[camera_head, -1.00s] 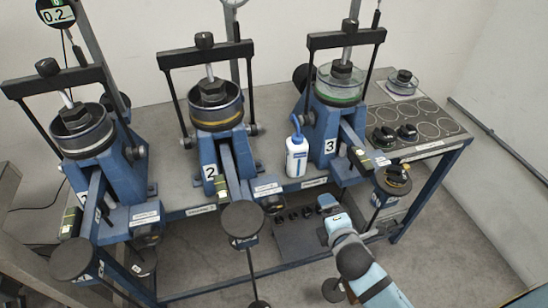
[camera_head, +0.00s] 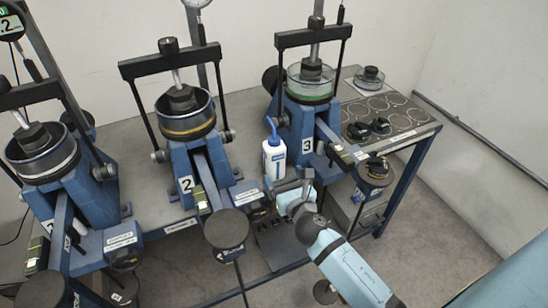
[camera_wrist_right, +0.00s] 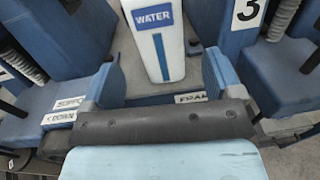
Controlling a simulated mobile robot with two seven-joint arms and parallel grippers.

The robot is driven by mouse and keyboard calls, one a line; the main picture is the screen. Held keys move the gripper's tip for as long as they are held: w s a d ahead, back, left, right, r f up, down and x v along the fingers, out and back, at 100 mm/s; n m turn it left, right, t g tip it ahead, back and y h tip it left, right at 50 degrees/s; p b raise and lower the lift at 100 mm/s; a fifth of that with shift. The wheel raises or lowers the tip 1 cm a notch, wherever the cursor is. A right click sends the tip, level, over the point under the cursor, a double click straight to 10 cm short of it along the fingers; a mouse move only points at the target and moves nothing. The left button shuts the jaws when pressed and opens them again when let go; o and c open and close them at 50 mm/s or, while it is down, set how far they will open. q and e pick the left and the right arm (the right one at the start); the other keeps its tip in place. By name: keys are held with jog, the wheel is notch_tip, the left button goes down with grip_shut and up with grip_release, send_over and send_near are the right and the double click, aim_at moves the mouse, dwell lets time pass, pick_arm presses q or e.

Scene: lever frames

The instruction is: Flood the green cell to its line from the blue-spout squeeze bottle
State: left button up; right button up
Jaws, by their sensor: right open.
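The squeeze bottle (camera_head: 274,159) is white with a blue spout and stands upright on the bench just left of frame 3. In the right wrist view the bottle (camera_wrist_right: 158,45) shows a blue WATER label. The green cell (camera_head: 310,90) is a clear cup with a green band, high on frame 3, with a dark block inside. Its line and water level are too small to read. My right gripper (camera_head: 288,188) is open and empty, low in front of the bottle. In the wrist view its fingers (camera_wrist_right: 163,72) lie either side of the bottle, with gaps. My left gripper is out of view.
Frame 2 (camera_head: 187,185), with a yellow-banded cell (camera_head: 186,118), stands left of the bottle. Another blue frame is at far left. Hanging weights (camera_head: 226,229) and lever arms jut over the front edge. A plate with circles (camera_head: 390,110) lies at right.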

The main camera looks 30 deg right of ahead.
aim_at(278, 167)
pick_arm(q)
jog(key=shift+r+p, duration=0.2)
jog(key=shift+p, duration=0.1)
pick_arm(e)
jog(key=shift+w+d, duration=0.25)
jog(key=shift+w, duration=1.6)
jog(key=shift+w+d, duration=0.2)
jog(key=shift+w, duration=1.6)
jog(key=shift+c, duration=0.2)
